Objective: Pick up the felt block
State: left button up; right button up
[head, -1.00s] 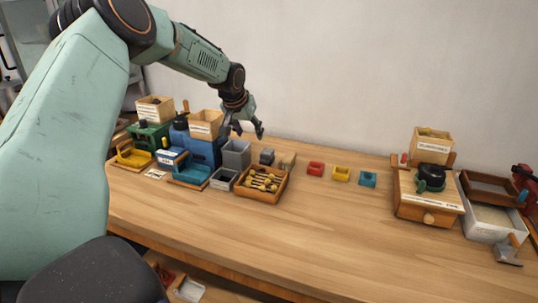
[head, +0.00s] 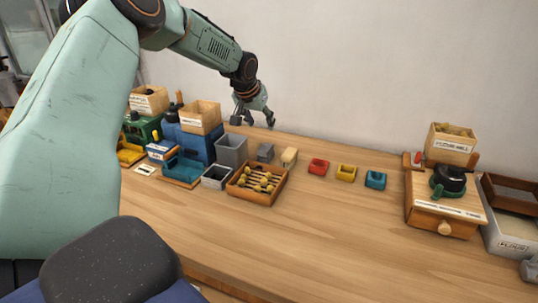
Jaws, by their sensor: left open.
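A small dark grey block (head: 265,152) and a small pale beige block (head: 289,157) stand side by side toward the back of the wooden bench. The grey one looks most like felt, but I cannot tell its material for sure. My left gripper (head: 254,121) hangs above and behind the grey block, fingers spread and pointing down, with nothing between them. It is apart from both blocks. My right gripper is out of view.
A grey bin (head: 231,150) stands just left of the grey block. Red (head: 318,167), yellow (head: 346,172) and teal (head: 375,180) holders sit to the right. A wooden mill (head: 440,205) stands farther right. The front bench is clear.

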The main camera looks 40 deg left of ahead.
aim_at(265, 147)
pick_arm(q)
jog(key=f+b, duration=0.4)
jog(key=a+f+b, duration=0.1)
jog(key=f+b, duration=0.1)
jog(key=f, duration=0.1)
jog(key=shift+w+a, duration=0.1)
jog(key=shift+w, duration=0.25)
jog(key=shift+f, duration=0.2)
jog(key=shift+w+f+b, duration=0.45)
jog(key=shift+f, duration=0.15)
jog(key=shift+w+a+f, duration=0.15)
jog(key=shift+w+f, duration=0.2)
jog(key=shift+f, duration=0.2)
jog(key=shift+b+x, duration=0.55)
jog(key=shift+x, duration=0.35)
jog(key=shift+w+f, duration=0.15)
jog(key=shift+w, duration=0.2)
jog(key=shift+b+x, duration=0.45)
jog(key=shift+x, duration=0.5)
jog(key=shift+w+a+f, duration=0.15)
jog(key=shift+w+f, duration=0.05)
jog(key=shift+s+r, duration=0.15)
jog(key=shift+r, duration=0.05)
jog(key=shift+c, duration=0.9)
jog(key=shift+f, duration=0.1)
jog(key=c, duration=0.8)
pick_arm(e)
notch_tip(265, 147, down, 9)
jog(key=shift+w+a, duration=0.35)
